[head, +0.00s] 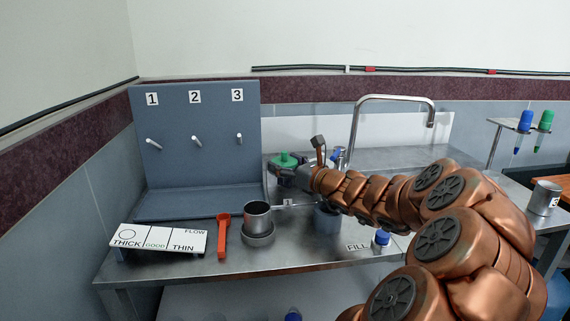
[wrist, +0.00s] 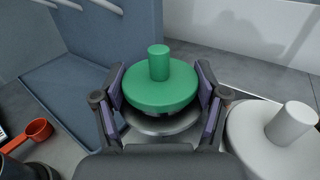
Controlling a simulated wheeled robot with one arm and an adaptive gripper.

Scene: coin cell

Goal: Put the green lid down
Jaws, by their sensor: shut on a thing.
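The green lid (wrist: 160,88) is a round disc with an upright knob. It sits between the two fingers of my gripper (wrist: 160,100) in the wrist view, which are shut on its sides. In the head view the lid (head: 287,160) shows at the end of my gripper (head: 290,172), near the right edge of the blue-grey numbered panel. A round metal surface (wrist: 160,126) shows just under the lid in the wrist view. I cannot tell whether the lid touches it.
A white lid-like piece with a knob (wrist: 270,135) is close to the right of my gripper. A metal cup (head: 257,215), a red scoop (head: 222,236) and a FLOW card (head: 160,240) are at the front left. The numbered panel (head: 198,165) with pegs stands behind. A tap (head: 390,98) rises behind my arm.

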